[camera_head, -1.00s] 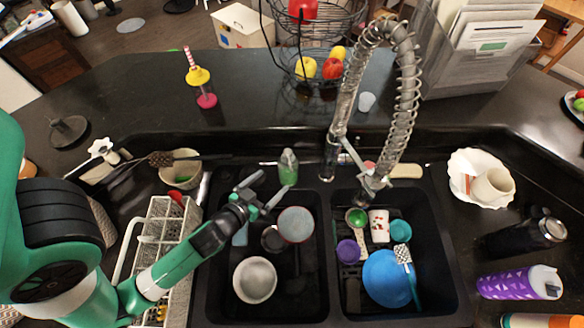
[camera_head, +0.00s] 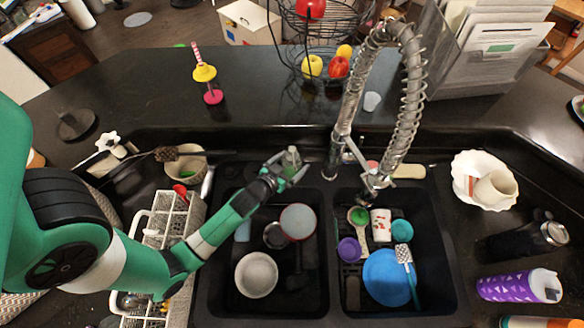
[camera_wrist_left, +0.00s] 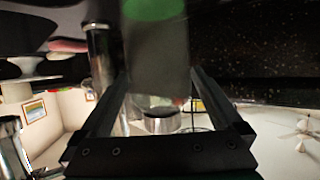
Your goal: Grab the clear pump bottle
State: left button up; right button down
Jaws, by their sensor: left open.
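The clear pump bottle (camera_head: 291,157), with green liquid in it, stands upright on the rim behind the left sink basin. My left gripper (camera_head: 290,168) reaches it from the front left, with its open fingers at the bottle's sides. In the left wrist view the bottle (camera_wrist_left: 155,50) appears upside down between the two fingers (camera_wrist_left: 158,78). Its green part is at the top of that view, with a silvery collar lower down. I cannot tell whether either finger touches it. The gripper partly hides the bottle in the head view. My right gripper is not in view.
The spring faucet (camera_head: 345,130) stands right of the bottle. A bowl (camera_head: 256,275) and other dishes lie in the left basin, and a blue plate (camera_head: 387,277) in the right. A dish rack (camera_head: 160,240) is at left. The counter behind has free room.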

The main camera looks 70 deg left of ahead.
aim_at(289, 154)
pick_arm(q)
jog(key=c, duration=1.5)
jog(key=shift+r, duration=0.55)
jog(key=shift+c, duration=0.3)
notch_tip(289, 154, up, 3)
jog(key=shift+f+p, duration=0.1)
jog(key=shift+p, duration=0.7)
jog(key=s+r, duration=0.1)
jog(key=s+d+r, duration=0.1)
jog(key=r, duration=0.1)
jog(key=s+d+r+p, duration=0.1)
jog(key=shift+s+d+r, duration=0.1)
jog(key=shift+s+r, duration=0.05)
jog(key=shift+s, duration=0.05)
jog(key=v, duration=1.1)
jog(key=shift+s+a+r, duration=0.1)
jog(key=shift+a+r, duration=0.1)
jog(key=shift+r, duration=0.15)
